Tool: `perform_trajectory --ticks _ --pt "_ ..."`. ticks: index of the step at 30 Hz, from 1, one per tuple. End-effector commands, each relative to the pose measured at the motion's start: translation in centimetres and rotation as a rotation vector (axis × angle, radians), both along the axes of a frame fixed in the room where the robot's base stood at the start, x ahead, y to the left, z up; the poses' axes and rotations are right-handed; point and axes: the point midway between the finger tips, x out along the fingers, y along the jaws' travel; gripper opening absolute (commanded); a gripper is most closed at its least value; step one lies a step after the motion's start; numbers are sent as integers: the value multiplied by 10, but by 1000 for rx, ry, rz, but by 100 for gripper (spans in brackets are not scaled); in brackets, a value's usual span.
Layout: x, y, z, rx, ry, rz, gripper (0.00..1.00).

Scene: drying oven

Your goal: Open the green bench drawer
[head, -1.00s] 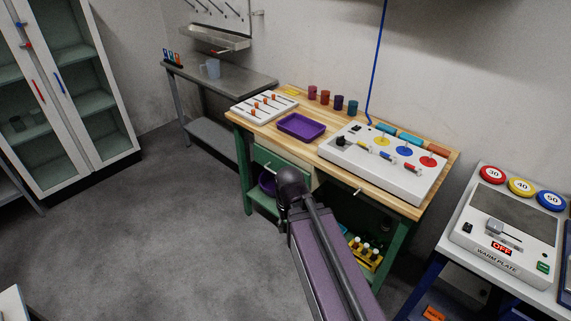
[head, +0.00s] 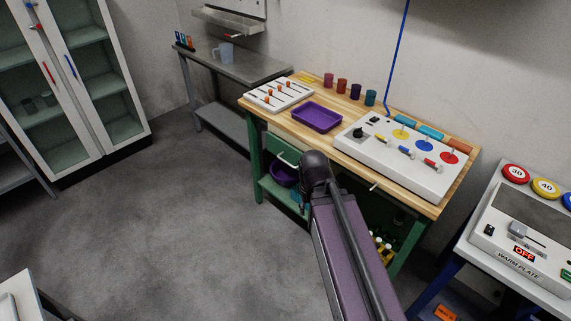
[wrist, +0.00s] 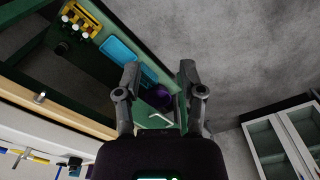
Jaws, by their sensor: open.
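The green bench drawer (head: 280,146) is under the left end of the wooden bench top. Its pale bar handle (head: 288,160) shows just left of my arm, which hides part of the drawer's right side. In the wrist view the handle (wrist: 160,118) appears between the fingers, close to the palm side of the picture. My gripper (wrist: 157,72) is open, its two dark fingers apart with nothing held. I cannot tell whether a finger touches the handle. In the head view my arm hides the fingers.
A purple bowl (head: 284,175) sits on the shelf below the drawer. The bench top (head: 327,145) bears a purple tray (head: 317,117), a white peg board (head: 279,95) and a control panel (head: 397,158). A warm plate (head: 518,240) stands at right. The floor at left is clear.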

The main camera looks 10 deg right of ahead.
Motion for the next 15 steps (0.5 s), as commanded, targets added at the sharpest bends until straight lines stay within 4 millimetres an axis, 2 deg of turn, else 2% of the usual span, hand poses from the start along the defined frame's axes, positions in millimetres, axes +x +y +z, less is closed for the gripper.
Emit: perform_trajectory --ticks 8,15 --pt "24 -15 -37 -116 -50 11 51" --pt "60 -33 -77 -287 -130 41 51"
